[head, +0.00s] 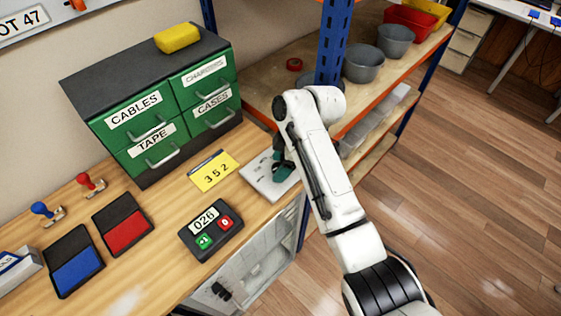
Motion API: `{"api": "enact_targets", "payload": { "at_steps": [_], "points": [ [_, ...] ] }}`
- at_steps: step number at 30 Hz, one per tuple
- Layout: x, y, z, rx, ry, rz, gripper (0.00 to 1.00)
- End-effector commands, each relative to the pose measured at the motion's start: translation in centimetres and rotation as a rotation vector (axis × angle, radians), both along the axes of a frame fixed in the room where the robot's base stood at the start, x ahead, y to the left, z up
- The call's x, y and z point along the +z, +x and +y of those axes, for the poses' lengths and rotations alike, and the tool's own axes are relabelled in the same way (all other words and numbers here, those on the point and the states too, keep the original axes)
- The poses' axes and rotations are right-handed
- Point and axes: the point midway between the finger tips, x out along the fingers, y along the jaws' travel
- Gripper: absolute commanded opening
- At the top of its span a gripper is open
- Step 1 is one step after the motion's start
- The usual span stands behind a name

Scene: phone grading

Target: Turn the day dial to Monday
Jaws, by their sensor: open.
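A pale grey plate (262,187) lies on the wooden bench near its right edge, with small marks on its face that are too small to read. No day names can be made out, and the dial itself is not clearly seen; my arm covers the plate's right part. My gripper (283,170), dark and teal, is at the plate's right side, low over it. It is open, but its fingertips are partly hidden, and I cannot tell whether it touches anything.
A yellow 352 card (214,172) and a counter (211,230) reading 026 lie left of the plate. A green drawer cabinet (150,105) stands behind. Ink pads (123,224) and stamps (91,184) are at left. A shelf with grey bowls (363,63) is at back right.

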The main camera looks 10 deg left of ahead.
Motion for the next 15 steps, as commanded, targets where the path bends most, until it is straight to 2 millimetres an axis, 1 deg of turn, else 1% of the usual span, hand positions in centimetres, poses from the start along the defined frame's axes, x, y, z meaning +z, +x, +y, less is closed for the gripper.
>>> {"api": "enact_targets", "payload": {
  "at_steps": [2, 5, 8, 15],
  "points": [
    [0.1, 0.0, -0.1, 0.0, 0.0, 0.0, 0.6],
    [0.8, 0.1, -0.3, 0.0, 0.001, -0.003, 0.6],
    [2.2, 0.2, -0.9, 0.0, 0.002, -0.004, 0.6],
    [6.5, 0.5, -2.7, -0.001, 0.002, -0.005, 0.6]
  ]
}}
